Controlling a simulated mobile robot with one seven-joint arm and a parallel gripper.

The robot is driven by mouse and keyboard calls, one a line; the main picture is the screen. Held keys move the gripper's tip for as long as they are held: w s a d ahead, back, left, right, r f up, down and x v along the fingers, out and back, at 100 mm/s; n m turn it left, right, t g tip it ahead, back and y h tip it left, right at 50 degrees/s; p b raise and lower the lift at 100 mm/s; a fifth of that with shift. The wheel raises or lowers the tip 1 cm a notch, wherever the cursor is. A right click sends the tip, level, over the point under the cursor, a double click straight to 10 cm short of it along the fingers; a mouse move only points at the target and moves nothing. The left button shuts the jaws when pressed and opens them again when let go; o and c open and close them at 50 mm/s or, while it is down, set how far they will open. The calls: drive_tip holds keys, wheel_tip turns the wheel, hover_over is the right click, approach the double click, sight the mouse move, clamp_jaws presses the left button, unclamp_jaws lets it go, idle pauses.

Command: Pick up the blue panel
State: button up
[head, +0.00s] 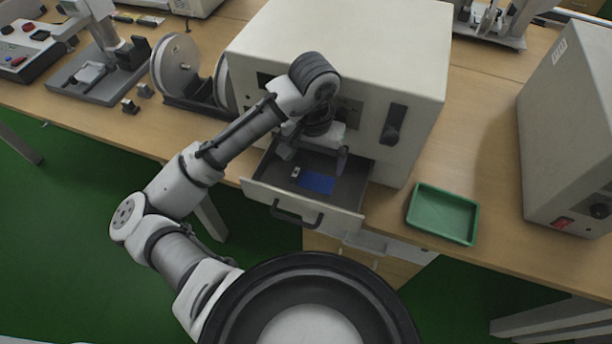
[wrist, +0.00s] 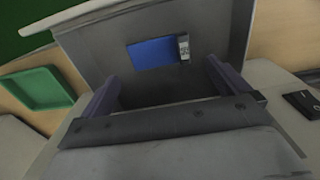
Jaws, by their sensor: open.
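The blue panel (head: 316,182) lies flat on the floor of the open drawer (head: 345,192) of the large beige box-shaped machine. It has a small whitish piece at its left end in the head view. In the wrist view the blue panel (wrist: 153,53) lies ahead of the fingers, with the light piece at its right end. My gripper (head: 314,158) is over the drawer, above the panel and apart from it. In the wrist view my gripper (wrist: 165,85) has its two fingers wide apart with nothing between them.
The beige machine (head: 345,40) stands right behind the drawer, and the drawer's walls surround the panel. A green tray (head: 443,213) sits empty on the table to the right. Another beige box (head: 572,130) stands at far right. Reels (head: 178,66) stand left of the machine.

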sight(312, 182)
drive_tip(key=shift+s+d+f, duration=0.1)
drive_tip(key=shift+f, duration=1.45)
drive_tip(key=shift+s+f, duration=0.1)
drive_tip(key=shift+f, duration=1.4)
drive_tip(key=c, duration=0.7)
